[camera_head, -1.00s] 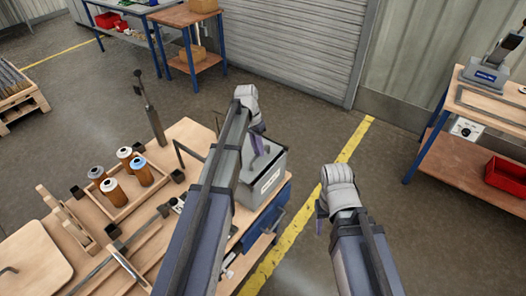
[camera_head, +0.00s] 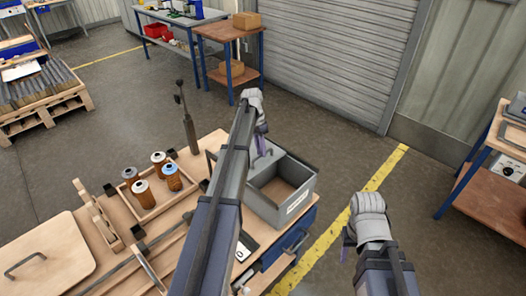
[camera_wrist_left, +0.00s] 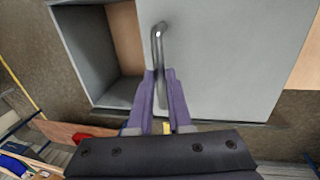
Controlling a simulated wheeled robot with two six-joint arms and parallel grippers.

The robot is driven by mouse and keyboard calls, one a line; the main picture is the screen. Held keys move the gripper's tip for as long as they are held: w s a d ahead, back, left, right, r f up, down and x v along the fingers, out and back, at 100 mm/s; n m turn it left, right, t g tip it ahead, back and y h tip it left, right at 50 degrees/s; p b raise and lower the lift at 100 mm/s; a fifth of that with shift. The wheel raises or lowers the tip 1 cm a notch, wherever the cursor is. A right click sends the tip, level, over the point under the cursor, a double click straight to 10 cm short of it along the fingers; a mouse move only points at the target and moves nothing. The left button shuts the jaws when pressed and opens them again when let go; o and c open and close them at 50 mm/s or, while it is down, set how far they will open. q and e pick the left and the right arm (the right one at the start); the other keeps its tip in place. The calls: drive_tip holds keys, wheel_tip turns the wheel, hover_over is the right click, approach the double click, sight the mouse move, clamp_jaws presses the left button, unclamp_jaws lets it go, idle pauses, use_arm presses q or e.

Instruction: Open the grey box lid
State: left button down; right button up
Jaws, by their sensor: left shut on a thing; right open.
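The grey box (camera_head: 292,214) stands at the right end of the workbench, with a white label on its side. Its lid (camera_head: 266,159) is slid to one side, so part of the inside shows in the head view. In the left wrist view the flat lid (camera_wrist_left: 225,60) covers the right of the box, and the opening with a tan floor shows on the left. My left gripper (camera_head: 262,144) is shut on the dark bar handle (camera_wrist_left: 157,50) of the lid. My right gripper (camera_head: 347,245) is open and empty, right of the bench. My left arm hides part of the box.
A wooden tray (camera_head: 150,211) with several orange cartridges (camera_head: 172,180) sits left of the box. A dark upright tool (camera_head: 188,128) stands at the bench's back edge. A blue drawer unit (camera_head: 290,240) is under the box.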

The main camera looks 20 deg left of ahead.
use_arm(q)
drive_tip(key=c, duration=0.8)
unclamp_jaws()
drive_tip(key=shift+c, duration=0.2)
drive_tip(key=shift+r, duration=0.15)
wheel_tip(320, 180, up, 7)
drive_tip(key=a+p, duration=0.1)
drive_tip(key=p, duration=0.6)
drive_tip(key=shift+w+a+r+p, duration=0.2)
drive_tip(key=shift+w+p, duration=0.05)
drive_tip(key=shift+p, duration=0.1)
